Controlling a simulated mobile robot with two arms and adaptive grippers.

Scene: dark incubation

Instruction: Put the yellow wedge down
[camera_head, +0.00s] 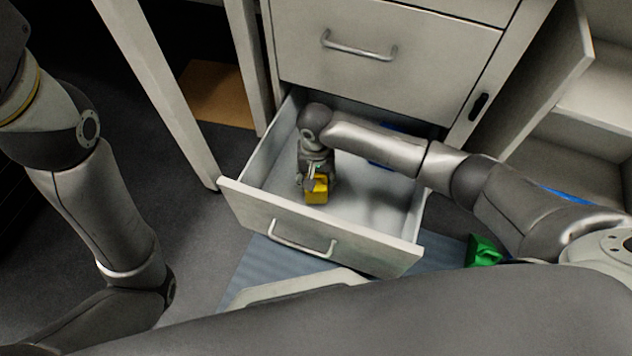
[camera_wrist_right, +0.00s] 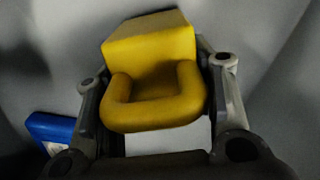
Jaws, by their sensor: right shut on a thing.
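The yellow wedge (camera_head: 316,194) is a small block with a rounded loop on one side. It is inside the open lower drawer (camera_head: 325,250), near the drawer's front wall. My right gripper (camera_head: 314,182) reaches down into the drawer and is shut on the wedge. In the right wrist view the wedge (camera_wrist_right: 155,70) sits between the two fingers of the right gripper (camera_wrist_right: 160,95). I cannot tell whether the wedge touches the drawer floor. My left arm comes in at the left, but its gripper is not visible.
A blue thing (camera_wrist_right: 50,130) lies in the drawer, partly hidden behind my right arm in the head view. A closed drawer (camera_head: 390,60) is above. A green thing (camera_head: 484,250) is on the floor right of the drawer. An open cabinet door (camera_head: 545,80) stands at the right.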

